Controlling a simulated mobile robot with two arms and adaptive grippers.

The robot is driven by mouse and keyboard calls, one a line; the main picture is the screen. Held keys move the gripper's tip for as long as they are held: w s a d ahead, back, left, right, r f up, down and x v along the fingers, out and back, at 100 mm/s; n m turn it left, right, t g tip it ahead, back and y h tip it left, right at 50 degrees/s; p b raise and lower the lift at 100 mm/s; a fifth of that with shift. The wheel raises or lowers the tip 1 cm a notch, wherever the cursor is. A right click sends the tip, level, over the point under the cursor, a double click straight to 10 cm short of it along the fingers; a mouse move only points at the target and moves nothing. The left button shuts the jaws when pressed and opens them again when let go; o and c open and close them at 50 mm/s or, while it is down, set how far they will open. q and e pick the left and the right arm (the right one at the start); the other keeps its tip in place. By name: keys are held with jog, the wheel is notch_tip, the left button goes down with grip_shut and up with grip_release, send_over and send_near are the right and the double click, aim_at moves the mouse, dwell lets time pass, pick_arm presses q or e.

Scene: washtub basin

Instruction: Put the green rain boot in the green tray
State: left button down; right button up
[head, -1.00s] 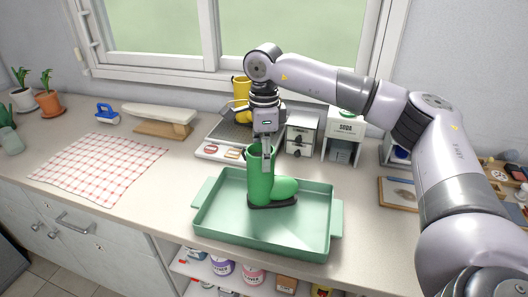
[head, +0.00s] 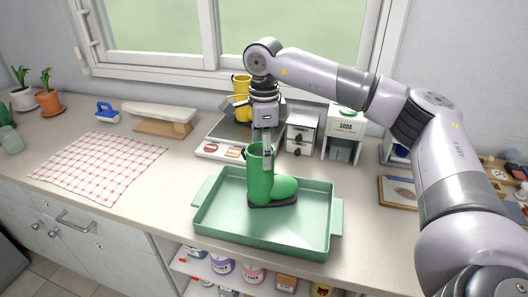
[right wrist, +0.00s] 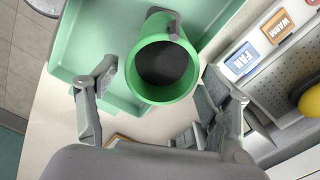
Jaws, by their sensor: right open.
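The green rain boot (head: 263,178) stands upright inside the green tray (head: 225,232), its dark sole down on the tray floor and its toe to the right. In the right wrist view the boot's open top (right wrist: 163,64) shows, with the tray (right wrist: 100,28) around it. My right gripper (head: 266,150) points down just above the boot's top edge. In the right wrist view its two fingers (right wrist: 152,100) are spread wide, with the boot's rim between and beyond them, apart from both. My left gripper is not in view.
A yellow boot (head: 241,90) stands on the drying rack behind. A white drawer unit (head: 301,134) and a soda box (head: 346,128) stand behind the tray. A checkered cloth (head: 98,167) lies to the left, with clear counter between it and the tray.

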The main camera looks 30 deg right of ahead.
notch_tip(320, 180, up, 11)
jog(key=shift+b, duration=0.3)
